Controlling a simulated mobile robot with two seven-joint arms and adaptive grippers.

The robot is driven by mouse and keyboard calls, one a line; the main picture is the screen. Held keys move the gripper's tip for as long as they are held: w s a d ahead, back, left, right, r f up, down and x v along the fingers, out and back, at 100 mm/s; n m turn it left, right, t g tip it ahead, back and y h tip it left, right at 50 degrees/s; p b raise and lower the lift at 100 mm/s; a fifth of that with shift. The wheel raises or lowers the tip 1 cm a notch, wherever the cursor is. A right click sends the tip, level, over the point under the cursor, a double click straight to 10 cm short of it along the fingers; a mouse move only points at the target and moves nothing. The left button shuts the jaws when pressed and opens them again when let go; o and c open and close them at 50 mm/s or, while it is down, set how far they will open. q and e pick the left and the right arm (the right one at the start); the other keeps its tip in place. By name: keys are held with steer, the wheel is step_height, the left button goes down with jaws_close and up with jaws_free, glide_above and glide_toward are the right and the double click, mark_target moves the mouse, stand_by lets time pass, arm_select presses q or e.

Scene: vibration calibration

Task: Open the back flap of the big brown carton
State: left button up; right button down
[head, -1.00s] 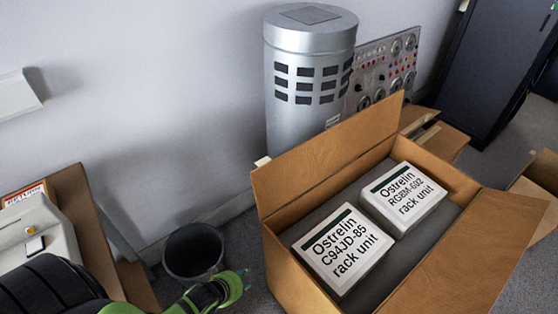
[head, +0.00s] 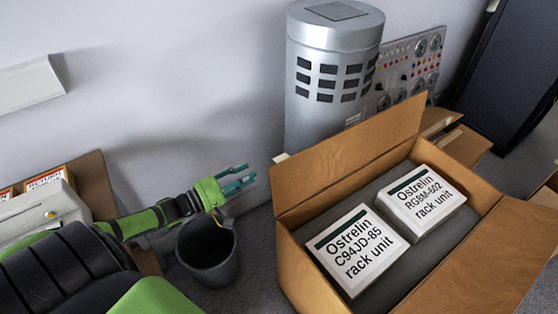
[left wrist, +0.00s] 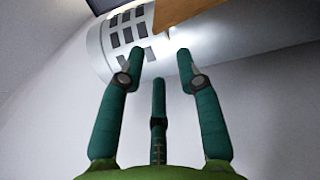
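The big brown carton (head: 295,268) stands on the floor at the right in the head view. Its back flap (head: 350,155) stands up along the far side, leaning outward. A wide flap (head: 480,268) spreads out at its near right side. Inside on grey foam lie two white boxes, the C94JD-85 rack unit (head: 355,250) and the RG8M-602 rack unit (head: 422,200). My left gripper (head: 248,180) is left of the back flap and apart from it. In the left wrist view its teal fingers (left wrist: 160,75) are spread with nothing between them. My right gripper is not in view.
A silver slotted cylinder (head: 330,85) stands behind the carton, close to the wall; it also shows in the left wrist view (left wrist: 120,35). A dark bin (head: 207,255) is below my left gripper. An instrument panel (head: 410,65) and dark cabinet (head: 505,70) are at the back right.

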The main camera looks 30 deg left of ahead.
mark_target(276, 162)
arm_select(q)
steer(key=b+x, duration=0.5)
steer(key=x, duration=0.5)
steer(key=shift+w+d+f, duration=0.1)
steer(key=shift+w+f, duration=0.1)
steer(key=shift+w+d+r+b, duration=0.1)
steer(key=shift+w+d+b, duration=0.1)
steer(key=shift+w+b, duration=0.25)
jaws_close()
